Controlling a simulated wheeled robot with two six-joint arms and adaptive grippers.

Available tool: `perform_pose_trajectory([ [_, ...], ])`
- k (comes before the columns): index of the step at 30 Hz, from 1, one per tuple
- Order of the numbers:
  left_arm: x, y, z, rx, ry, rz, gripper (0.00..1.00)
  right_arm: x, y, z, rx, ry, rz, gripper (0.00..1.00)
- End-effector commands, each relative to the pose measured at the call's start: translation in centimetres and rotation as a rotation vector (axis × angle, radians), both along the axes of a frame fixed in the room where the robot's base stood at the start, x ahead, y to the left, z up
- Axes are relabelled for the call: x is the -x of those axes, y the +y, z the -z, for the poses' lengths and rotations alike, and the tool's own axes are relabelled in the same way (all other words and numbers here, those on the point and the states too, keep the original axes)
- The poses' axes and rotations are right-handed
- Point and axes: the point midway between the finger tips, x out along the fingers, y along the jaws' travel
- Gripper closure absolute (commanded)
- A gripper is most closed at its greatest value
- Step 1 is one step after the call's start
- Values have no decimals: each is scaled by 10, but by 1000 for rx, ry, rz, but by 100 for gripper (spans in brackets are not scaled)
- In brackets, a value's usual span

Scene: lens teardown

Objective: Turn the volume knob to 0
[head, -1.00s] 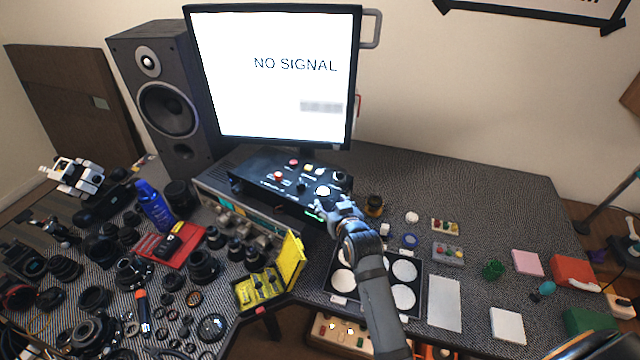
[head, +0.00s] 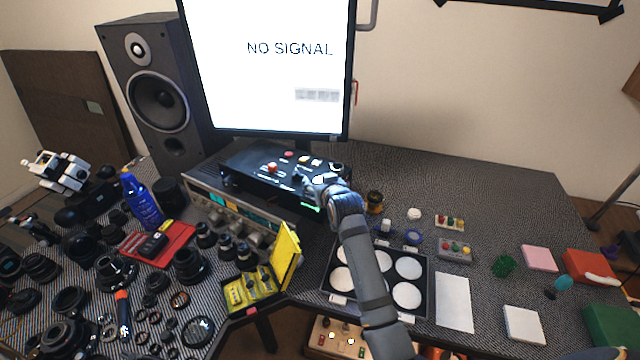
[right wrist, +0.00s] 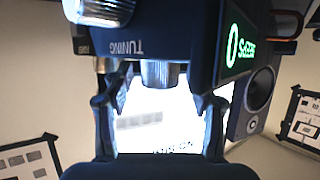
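The black control box (head: 262,172) stands below the monitor, with buttons and knobs on its top. My right gripper (head: 312,187) is over the box's right part and hides some of it. In the right wrist view, my right gripper (right wrist: 158,105) is open. The word TUNING is printed beside that knob. A larger silver knob (right wrist: 100,10) shows at the top left. A green display (right wrist: 240,47) reads 0 at its start. I cannot tell which knob is for volume. My left gripper is not in view.
The monitor (head: 270,65) stands behind the box and a speaker (head: 155,95) to its left. A yellow case (head: 287,255), lenses and a blue bottle (head: 140,200) crowd the left. A black tray (head: 338,255) with white discs lies in front right.

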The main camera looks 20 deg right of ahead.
Motion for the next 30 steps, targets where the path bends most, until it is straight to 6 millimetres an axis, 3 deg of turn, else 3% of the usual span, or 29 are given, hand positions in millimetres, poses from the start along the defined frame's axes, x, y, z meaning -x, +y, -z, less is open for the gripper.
perform_pose_trajectory([
  [2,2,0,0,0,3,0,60,0,0,0,0,0,0,52],
  [12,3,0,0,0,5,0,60,0,0,0,0,0,0,97],
  [22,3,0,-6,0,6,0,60,0,-1,-1,3,2,-54,98],
  [30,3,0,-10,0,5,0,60,0,-4,1,5,2,-240,97],
])
